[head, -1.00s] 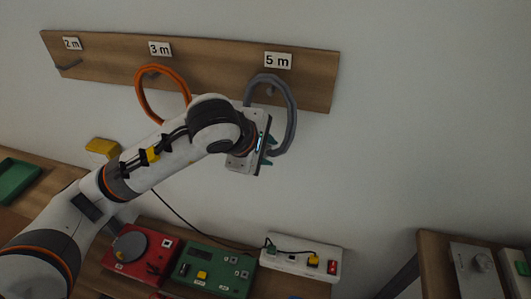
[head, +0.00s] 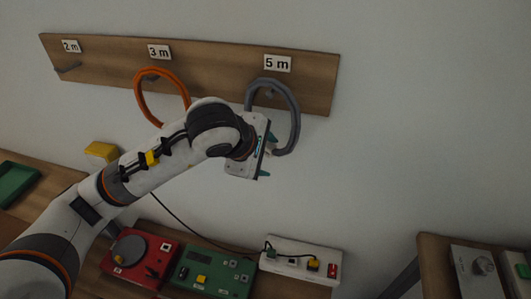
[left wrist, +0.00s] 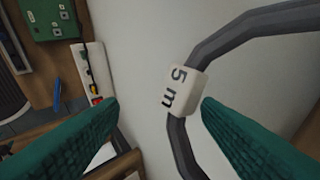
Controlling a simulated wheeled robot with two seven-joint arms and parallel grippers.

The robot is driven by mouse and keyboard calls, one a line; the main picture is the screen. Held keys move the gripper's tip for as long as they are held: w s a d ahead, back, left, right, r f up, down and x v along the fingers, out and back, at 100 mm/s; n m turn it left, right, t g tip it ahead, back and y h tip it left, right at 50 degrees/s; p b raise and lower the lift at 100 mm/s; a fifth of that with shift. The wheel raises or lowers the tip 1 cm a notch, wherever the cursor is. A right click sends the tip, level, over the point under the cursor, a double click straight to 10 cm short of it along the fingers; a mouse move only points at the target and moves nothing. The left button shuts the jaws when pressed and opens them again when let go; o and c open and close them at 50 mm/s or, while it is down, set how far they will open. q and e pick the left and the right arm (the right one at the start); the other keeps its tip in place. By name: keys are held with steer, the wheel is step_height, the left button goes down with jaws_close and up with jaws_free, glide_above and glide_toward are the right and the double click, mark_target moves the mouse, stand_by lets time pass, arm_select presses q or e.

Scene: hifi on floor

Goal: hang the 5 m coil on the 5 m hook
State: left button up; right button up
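The grey 5 m coil (head: 294,112) hangs at the 5 m hook (head: 270,93), below the 5 m sign (head: 277,63) on the wooden rail. Its top passes over the hook, and its lower left part is hidden behind my gripper. My left gripper (head: 268,154) is open at the coil's lower side. In the left wrist view, its two teal fingers (left wrist: 160,115) stand apart, with the coil's white 5 m tag (left wrist: 184,89) between them, nearer the right finger. Whether that finger touches the tag is unclear. My right gripper is not in view.
An orange coil (head: 140,99) hangs under the 3 m sign (head: 159,52). The 2 m hook (head: 68,67) is empty. Below stand a red device (head: 133,269), a green device (head: 215,285) and a white power strip (head: 298,247). The wall right of the rail is clear.

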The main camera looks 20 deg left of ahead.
arm_select(q)
steer(key=shift+s, duration=0.1)
steer(key=b+v, duration=0.2)
steer(key=v, duration=1)
step_height(320, 180, down, 7)
steer(key=b, duration=0.8)
stand_by(0.7)
steer(key=s+b, duration=0.8)
steer(key=s, duration=0.4)
stand_by(1.5)
stand_by(0.5)
